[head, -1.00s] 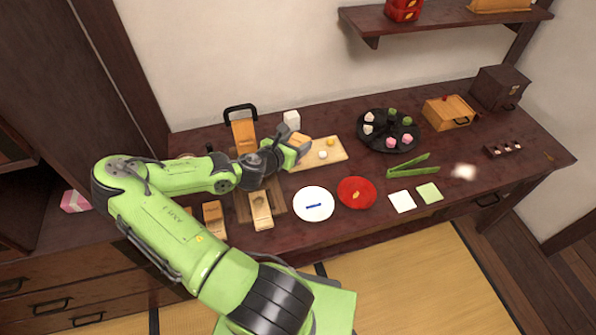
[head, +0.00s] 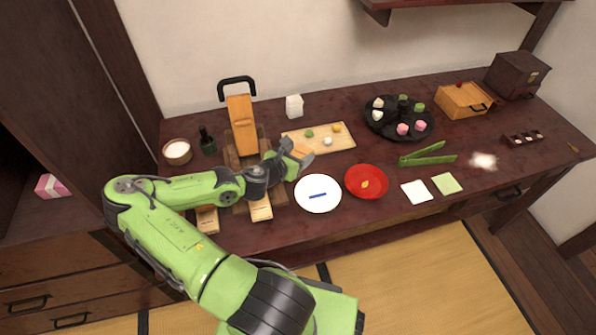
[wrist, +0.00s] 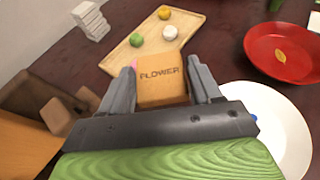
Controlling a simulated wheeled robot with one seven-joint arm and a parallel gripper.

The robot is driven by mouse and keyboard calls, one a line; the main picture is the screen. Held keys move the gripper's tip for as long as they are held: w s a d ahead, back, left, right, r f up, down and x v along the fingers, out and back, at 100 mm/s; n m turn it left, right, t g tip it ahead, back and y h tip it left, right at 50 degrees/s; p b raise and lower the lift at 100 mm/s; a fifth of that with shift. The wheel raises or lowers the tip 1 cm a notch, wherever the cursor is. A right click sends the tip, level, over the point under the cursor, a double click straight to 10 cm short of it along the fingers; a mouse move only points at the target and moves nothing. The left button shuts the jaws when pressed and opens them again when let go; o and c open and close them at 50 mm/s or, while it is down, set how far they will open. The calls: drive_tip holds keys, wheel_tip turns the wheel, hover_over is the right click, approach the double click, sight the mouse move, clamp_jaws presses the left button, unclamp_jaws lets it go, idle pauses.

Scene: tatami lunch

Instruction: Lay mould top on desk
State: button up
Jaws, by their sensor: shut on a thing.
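My gripper (wrist: 160,88) is shut on a light wooden block marked "FLOWER", the mould top (wrist: 160,72), which sits between the two grey fingers in the wrist view. In the head view my gripper (head: 297,158) is over the dark desk (head: 345,228), between the wooden tray and the white plate. The mould top (head: 301,148) shows only partly there, at the fingertips. I cannot tell whether it touches the desk. Two more wooden pieces, a left one (head: 207,219) and a right one (head: 261,209), lie near the front edge.
A tray (head: 345,148) with three small coloured balls lies behind my gripper, and a white plate (head: 318,206) in front. A red dish (head: 368,183), a dark round stand (head: 388,133) and green tongs (head: 428,158) stand to the right. An orange press (head: 241,120) stands left.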

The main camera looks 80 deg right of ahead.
wheel_tip(320, 180, down, 4)
drive_tip(key=shift+f+b, duration=0.1)
drive_tip(key=shift+b, duration=0.8)
drive_tip(key=shift+a+f, duration=0.1)
drive_tip(key=shift+f, duration=0.45)
drive_tip(key=o, duration=1)
drive_tip(key=shift+f, duration=0.15)
drive_tip(key=shift+o, duration=0.2)
drive_tip(key=shift+r, duration=0.25)
drive_tip(key=p+v, duration=0.1)
drive_tip(key=v, duration=0.3)
drive_tip(key=p+v, duration=0.1)
drive_tip(key=v, duration=0.3)
drive_tip(key=r+v, duration=0.1)
drive_tip(key=v, duration=0.3)
drive_tip(key=shift+s+p, duration=0.1)
drive_tip(key=shift+p, duration=0.3)
